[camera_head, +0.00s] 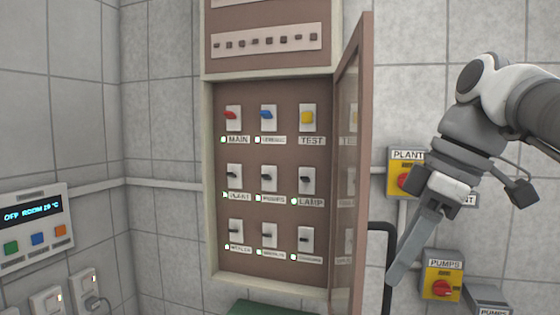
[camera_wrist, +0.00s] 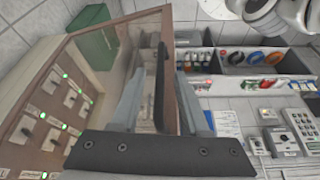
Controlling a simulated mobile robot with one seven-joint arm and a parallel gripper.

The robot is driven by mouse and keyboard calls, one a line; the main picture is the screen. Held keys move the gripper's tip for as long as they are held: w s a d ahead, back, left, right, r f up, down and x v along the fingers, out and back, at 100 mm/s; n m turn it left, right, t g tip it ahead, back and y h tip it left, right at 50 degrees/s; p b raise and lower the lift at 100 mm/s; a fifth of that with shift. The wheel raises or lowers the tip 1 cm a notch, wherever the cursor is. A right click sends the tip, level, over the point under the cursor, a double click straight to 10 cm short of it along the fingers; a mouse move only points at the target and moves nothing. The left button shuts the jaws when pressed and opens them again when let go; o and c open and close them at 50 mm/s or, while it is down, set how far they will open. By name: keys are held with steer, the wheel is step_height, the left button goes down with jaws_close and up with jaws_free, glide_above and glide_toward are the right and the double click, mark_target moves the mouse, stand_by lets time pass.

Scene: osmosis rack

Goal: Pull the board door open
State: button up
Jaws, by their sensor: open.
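The board door (camera_head: 352,150) stands swung out from the right side of the brown switch board (camera_head: 285,170). It is a brown frame with a see-through pane, seen nearly edge-on. Its black bar handle (camera_head: 383,226) sticks out on the door's right side. My gripper (camera_head: 394,272) is open beside the handle, its fingers pointing down and left. In the wrist view the handle (camera_wrist: 160,88) and the door's edge (camera_wrist: 168,45) lie between my two spread fingers. Whether a finger touches the handle or door cannot be told.
Yellow switch boxes, including one marked PUMPS (camera_head: 443,275), are on the wall right of the door. A display panel (camera_head: 34,228) and sockets are on the left wall. A green box (camera_wrist: 92,35) and a shelf of bottles (camera_wrist: 222,65) show in the wrist view.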

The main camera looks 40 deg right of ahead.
steer(key=p+v, duration=0.6)
steer(key=v, duration=0.8)
steer(key=shift+p, duration=0.35)
steer(key=shift+a, duration=0.15)
